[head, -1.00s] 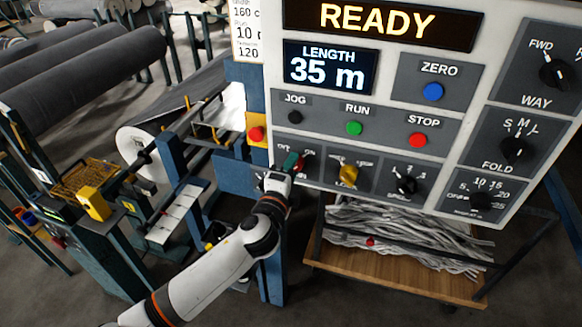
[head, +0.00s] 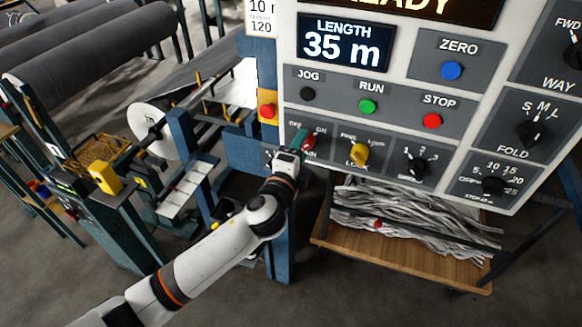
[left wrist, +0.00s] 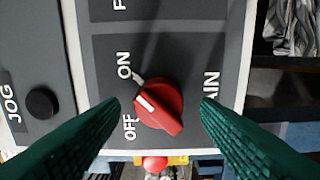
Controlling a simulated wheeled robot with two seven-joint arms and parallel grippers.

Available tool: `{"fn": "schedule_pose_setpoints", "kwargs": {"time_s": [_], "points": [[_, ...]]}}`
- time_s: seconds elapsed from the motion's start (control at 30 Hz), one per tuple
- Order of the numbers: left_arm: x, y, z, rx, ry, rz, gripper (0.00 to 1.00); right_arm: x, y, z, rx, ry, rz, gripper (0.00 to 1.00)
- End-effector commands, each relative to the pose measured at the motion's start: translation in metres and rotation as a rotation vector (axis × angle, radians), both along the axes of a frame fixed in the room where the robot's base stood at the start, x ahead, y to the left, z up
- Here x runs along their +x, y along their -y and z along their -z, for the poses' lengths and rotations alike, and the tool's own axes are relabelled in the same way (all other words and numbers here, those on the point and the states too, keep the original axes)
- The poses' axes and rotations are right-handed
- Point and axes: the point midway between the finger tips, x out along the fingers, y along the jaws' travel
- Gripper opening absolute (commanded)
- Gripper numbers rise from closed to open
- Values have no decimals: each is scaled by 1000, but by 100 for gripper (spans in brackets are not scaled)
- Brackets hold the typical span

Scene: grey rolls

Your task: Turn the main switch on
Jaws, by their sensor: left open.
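The main switch is a red rotary knob (left wrist: 168,110) on a dark grey plate, with ON and OFF labels beside it and a partly hidden "MAIN" label. Its white mark points to the side where the labels are, between OFF and ON; the exact setting is hard to tell. My left gripper (left wrist: 160,106) is open, with one green finger on each side of the knob. A gap shows between each finger and the knob. In the head view my left gripper (head: 302,144) is at the switch and mostly covers it. My right gripper is not in view.
The control panel also has a yellow lock knob (head: 359,153), a black selector (head: 416,163) and the buttons JOG (head: 307,94), RUN (head: 367,106) and STOP (head: 432,121). A red button on a yellow box (head: 267,111) sits left of the panel. A wooden cart (head: 400,253) stands below.

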Motion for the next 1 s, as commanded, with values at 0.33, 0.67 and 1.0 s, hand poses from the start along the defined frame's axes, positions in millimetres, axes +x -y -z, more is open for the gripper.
{"fn": "schedule_pose_setpoints", "kwargs": {"time_s": [0.33, 0.67, 1.0], "points": [[-66, -21, 5, -2, -2, 3, 57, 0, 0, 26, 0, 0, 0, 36], [-102, -32, 2, 1, -2, 2, 57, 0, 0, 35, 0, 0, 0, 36], [-103, -33, 1, 0, -1, 1, 57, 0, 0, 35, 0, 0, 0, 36]]}}
